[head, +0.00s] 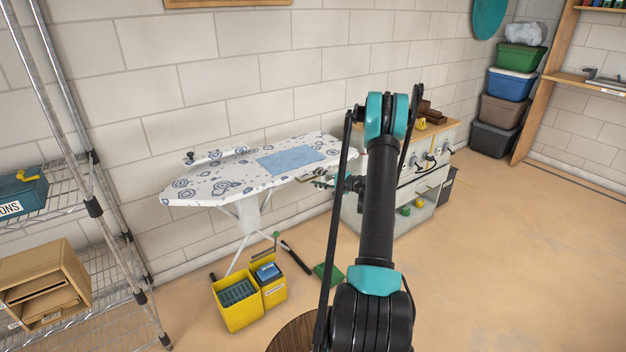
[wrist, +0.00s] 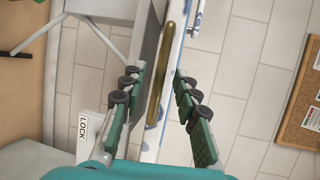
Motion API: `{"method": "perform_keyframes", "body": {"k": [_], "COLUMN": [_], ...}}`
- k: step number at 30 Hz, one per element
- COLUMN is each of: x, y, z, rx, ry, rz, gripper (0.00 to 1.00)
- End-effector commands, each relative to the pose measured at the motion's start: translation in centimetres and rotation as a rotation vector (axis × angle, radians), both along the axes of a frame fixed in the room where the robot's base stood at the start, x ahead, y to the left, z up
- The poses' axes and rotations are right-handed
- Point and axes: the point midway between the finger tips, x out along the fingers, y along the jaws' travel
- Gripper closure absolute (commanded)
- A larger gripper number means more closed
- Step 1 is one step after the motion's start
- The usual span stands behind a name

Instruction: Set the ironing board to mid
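The ironing board (head: 225,180) stands on thin pale legs by the block wall, its patterned top roughly level and carrying a folded blue cloth (head: 291,160). My gripper (head: 327,181) is at the board's right end in the head view, partly hidden by my arm. In the wrist view my gripper (wrist: 158,75) is open, its green fingers apart on either side of the board's edge. A brass-coloured bar (wrist: 175,50) runs along the board's underside between the fingers. I cannot tell whether the fingers touch it.
Two yellow bins (head: 238,304) stand below the board. A wire shelf (head: 85,270) is at the left. A white cabinet (head: 408,218) with a wooden top stands just behind my arm. Stacked storage boxes (head: 510,85) are farther right. The floor at the right is clear.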

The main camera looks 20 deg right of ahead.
Motion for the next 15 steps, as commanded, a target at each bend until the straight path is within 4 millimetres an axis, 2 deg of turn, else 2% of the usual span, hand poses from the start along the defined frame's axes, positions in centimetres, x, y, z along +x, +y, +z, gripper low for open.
{"method": "perform_keyframes", "body": {"k": [6,15], "x": [1.19,1.30], "y": [1.12,1.22], "z": [-0.32,-0.35], "rx": [0.000,0.000], "ry": [0.000,0.000], "rz": [0.000,0.000], "gripper": [0.69,0.69]}}
